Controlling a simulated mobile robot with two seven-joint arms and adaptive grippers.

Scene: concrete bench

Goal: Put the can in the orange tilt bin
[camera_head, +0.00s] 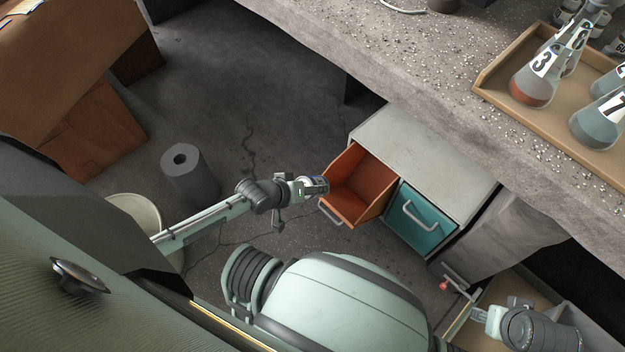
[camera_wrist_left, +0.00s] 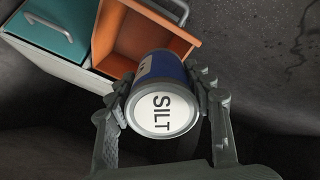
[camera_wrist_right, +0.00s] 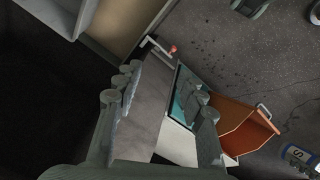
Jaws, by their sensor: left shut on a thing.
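The can (camera_head: 316,185) has a dark blue body and a white end marked SILT, clear in the left wrist view (camera_wrist_left: 164,112). My left gripper (camera_head: 308,187) is shut on it, one finger on each side. The orange tilt bin (camera_head: 368,183) is tilted open in the grey cabinet; its inside looks empty where visible. The can appears beside the bin's left rim in the head view, outside it; its exact height is unclear. The bin also shows in the right wrist view (camera_wrist_right: 236,122), with the can at the lower right. My right gripper (camera_wrist_right: 165,95) is open and empty.
A closed teal bin (camera_head: 422,220) sits right of the orange one, under the cabinet top (camera_head: 425,150). The concrete bench (camera_head: 440,70) holds a tray (camera_head: 487,82) of numbered flasks. A grey roll (camera_head: 190,178) and cardboard boxes (camera_head: 90,125) stand left. A red-tipped handle (camera_head: 444,285) is near my right arm.

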